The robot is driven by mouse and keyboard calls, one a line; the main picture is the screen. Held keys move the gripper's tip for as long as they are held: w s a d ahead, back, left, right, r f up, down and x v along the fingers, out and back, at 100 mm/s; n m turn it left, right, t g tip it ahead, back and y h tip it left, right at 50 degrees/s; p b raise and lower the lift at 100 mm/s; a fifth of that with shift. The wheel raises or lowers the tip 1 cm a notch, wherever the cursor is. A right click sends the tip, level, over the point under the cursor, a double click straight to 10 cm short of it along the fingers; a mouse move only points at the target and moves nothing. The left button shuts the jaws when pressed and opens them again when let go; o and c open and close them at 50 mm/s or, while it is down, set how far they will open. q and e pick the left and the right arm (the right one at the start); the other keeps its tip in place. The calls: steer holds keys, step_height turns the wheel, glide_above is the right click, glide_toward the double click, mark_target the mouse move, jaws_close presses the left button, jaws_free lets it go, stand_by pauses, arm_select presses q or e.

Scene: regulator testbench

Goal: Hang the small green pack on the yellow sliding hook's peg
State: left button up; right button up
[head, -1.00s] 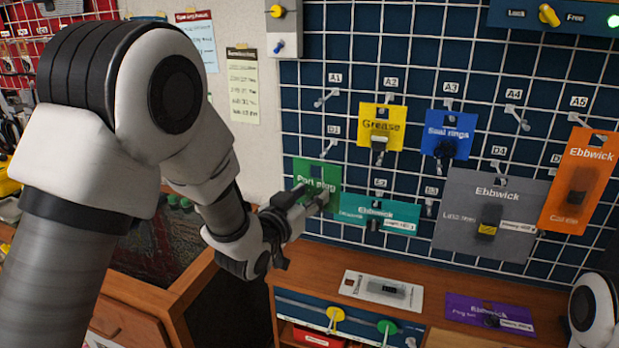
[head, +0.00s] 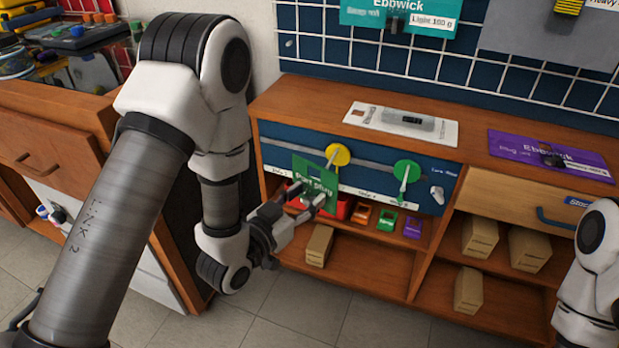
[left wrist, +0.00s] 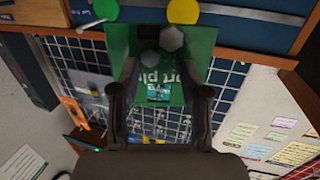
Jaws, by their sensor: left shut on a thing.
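The small green pack (head: 313,180), labelled "Port plug", is held upright by my left gripper (head: 308,198), in front of the blue panel of the low cabinet. The yellow sliding hook (head: 338,154) is just behind and above the pack; its peg points towards the pack's upper right part. In the left wrist view, the pack (left wrist: 197,72) lies between the fingers (left wrist: 158,97), and the yellow hook's disc (left wrist: 184,11) is just beyond its edge. I cannot tell whether the peg passes through the pack's hole. My right gripper is out of view.
A green sliding hook (head: 407,171) sits right of the yellow one on the same rail. Small coloured packs (head: 385,222) and a cardboard box (head: 319,245) stand below. A white pack (head: 400,124) and a purple pack (head: 550,158) lie on the cabinet top.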

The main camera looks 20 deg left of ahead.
arm_select(q)
step_height(320, 180, down, 5)
steer(key=b, duration=0.2)
steer(key=w, duration=0.9)
steer(key=shift+w+f, duration=0.25)
steer(key=shift+f, duration=0.15)
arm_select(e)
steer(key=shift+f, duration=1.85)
arm_select(q)
steer(key=shift+d, duration=0.1)
steer(key=o, duration=1.2)
steer(key=shift+o, duration=0.2)
steer(key=shift+s, duration=0.1)
